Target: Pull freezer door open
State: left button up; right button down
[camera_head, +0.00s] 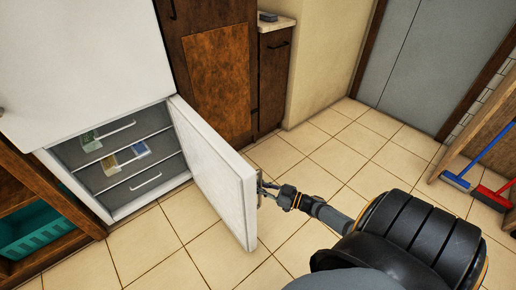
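The white freezer door (215,165) stands swung wide open, out from the lower part of the white fridge, hinged on its right side. Inside the freezer compartment (150,172) are drawers with pale handles and a few small packages. My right gripper (263,188) is at the door's outer side, close to its free edge, and seems to touch it. Its fingers are small and partly hidden, so I cannot tell whether they are closed on a handle. My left gripper is not in view.
The white upper fridge door (80,60) is shut. A wooden shelf with a teal basket (38,232) stands at the left. Dark wooden cabinets (222,80) stand behind the door. A blue broom (457,181) and red broom (492,196) are at the right. Tiled floor (180,262) is clear.

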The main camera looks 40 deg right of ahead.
jog(key=shift+s+d+f, duration=0.15)
jog(key=shift+s+f, duration=0.1)
jog(key=shift+f, duration=0.05)
jog(key=c, duration=1.3)
grip_release()
jog(key=shift+r, duration=0.15)
jog(key=shift+w+r, duration=0.1)
jog(key=shift+r, duration=0.05)
